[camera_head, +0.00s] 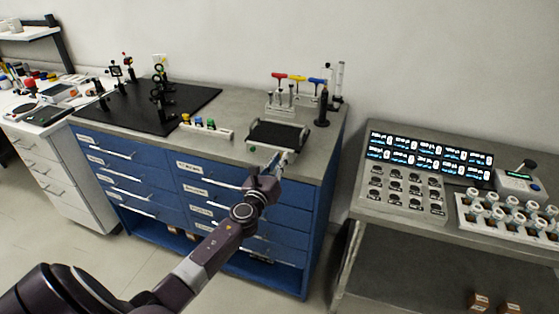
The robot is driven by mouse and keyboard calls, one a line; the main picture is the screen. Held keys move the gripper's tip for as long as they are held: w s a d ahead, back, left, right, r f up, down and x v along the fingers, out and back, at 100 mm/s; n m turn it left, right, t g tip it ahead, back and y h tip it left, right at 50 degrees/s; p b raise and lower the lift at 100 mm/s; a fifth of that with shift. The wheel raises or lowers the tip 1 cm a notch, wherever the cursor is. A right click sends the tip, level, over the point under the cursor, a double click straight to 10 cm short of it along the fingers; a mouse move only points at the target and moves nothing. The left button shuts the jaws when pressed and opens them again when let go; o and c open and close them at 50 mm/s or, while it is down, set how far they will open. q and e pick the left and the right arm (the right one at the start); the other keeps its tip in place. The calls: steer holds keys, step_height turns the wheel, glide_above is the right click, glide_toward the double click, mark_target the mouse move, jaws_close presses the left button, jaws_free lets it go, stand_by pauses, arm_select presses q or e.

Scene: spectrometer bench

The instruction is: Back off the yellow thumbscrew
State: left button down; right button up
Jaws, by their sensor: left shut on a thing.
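My left gripper (274,162) is at the front edge of the blue bench, just in front of a dark tray with grey side rails (278,135). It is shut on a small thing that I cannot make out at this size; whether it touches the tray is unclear. I cannot pick out the yellow thumbscrew with certainty. My right gripper is not in view.
A low white rack (207,131) with small coloured pieces lies left of the tray. Red, yellow and blue T-handles (298,79) stand behind it. A separate bench (400,218) on the right carries displays, knobs and white-capped jars. Floor shows between the benches.

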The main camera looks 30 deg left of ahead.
arm_select(q)
steer(key=shift+n, duration=0.3)
steer(key=n+b, duration=0.1)
steer(key=n, duration=0.1)
steer(key=shift+f+n, duration=0.1)
steer(key=shift+n, duration=0.3)
steer(key=n, duration=0.2)
steer(key=shift+n, duration=0.4)
steer(key=n+b, duration=0.1)
steer(key=n, duration=1.1)
steer(key=shift+n, duration=0.4)
steer(key=n, duration=0.3)
steer(key=shift+n+p, duration=0.5)
steer(key=shift+n, duration=1.4)
